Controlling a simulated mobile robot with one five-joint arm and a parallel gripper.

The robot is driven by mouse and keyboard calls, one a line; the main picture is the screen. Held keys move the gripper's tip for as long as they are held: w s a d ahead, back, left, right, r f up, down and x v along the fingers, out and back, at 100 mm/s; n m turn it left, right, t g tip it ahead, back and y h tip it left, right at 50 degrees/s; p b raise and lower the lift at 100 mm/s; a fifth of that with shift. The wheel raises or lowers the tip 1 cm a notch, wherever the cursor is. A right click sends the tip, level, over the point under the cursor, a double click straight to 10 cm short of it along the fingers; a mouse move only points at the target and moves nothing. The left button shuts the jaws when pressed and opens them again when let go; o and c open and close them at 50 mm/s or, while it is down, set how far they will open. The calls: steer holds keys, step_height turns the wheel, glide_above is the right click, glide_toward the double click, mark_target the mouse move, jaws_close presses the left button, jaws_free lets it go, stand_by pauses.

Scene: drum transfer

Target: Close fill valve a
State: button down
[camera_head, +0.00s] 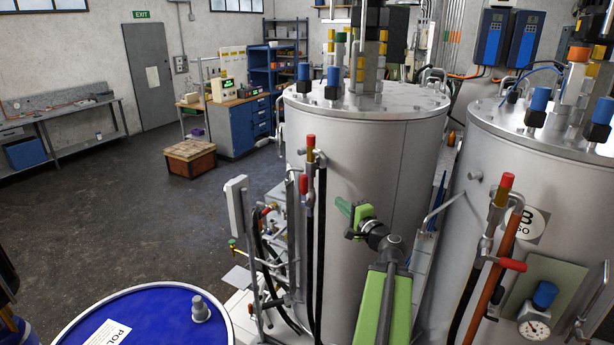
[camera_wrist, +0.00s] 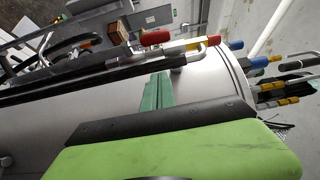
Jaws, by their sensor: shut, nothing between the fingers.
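The central grey tank (camera_head: 362,150) has a thin pipe on its left side with a red cap at the top. My gripper (camera_head: 350,211) is right of the valve, in front of the tank, shut and empty. Its green fingers (camera_wrist: 157,92) also show in the wrist view. I see no contact between gripper and valve.
A second tank with a B label (camera_head: 532,224) stands at right, with its own red-handled valve (camera_head: 512,265). A blue drum (camera_head: 140,318) is at the lower left. Black hoses (camera_head: 322,240) hang beside the valve pipe. Open floor lies at left.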

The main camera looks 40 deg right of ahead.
mark_target(304, 191)
steer(key=a+x, duration=0.1)
steer(key=x, duration=0.7)
steer(key=a+x, duration=0.1)
steer(key=x, duration=0.3)
steer(key=shift+w+a, duration=0.3)
steer(key=shift+w, duration=0.4)
